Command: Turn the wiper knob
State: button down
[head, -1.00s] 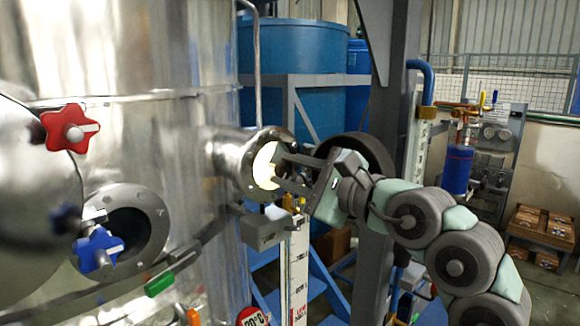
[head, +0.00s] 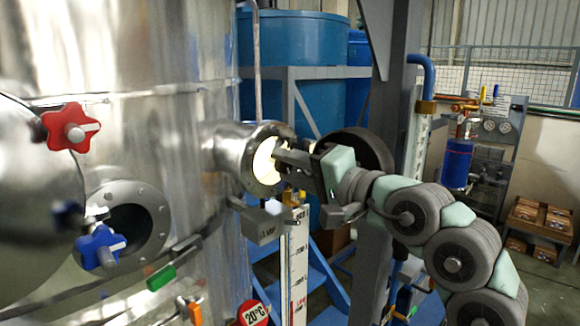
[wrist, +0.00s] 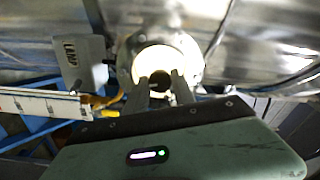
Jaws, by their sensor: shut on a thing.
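A round sight glass (head: 263,165) glows pale yellow in the flanged end of a steel nozzle on the tank's right side. It also shows in the wrist view (wrist: 140,62), in front of my gripper. My gripper (head: 280,162) is at the glass, its fingers pointing left at it. In the wrist view the two fingers (wrist: 159,80) stand on either side of a small dark wiper knob (wrist: 160,77) at the lower part of the glass. They are shut on it. The exact contact is too small to make out. In the head view my fingers hide the knob.
A grey lamp box (head: 262,222) hangs just below the nozzle. A white level scale (head: 298,262) stands below my gripper. A red star knob (head: 70,127) and a blue star knob (head: 101,247) are on the left. A grey steel column (head: 385,140) stands behind my arm.

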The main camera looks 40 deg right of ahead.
jog(key=n, duration=0.3)
jog(key=shift+n, duration=2.1)
jog(key=c, duration=1.1)
grip_release()
jog(key=shift+o, duration=0.2)
jog(key=shift+s, duration=0.1)
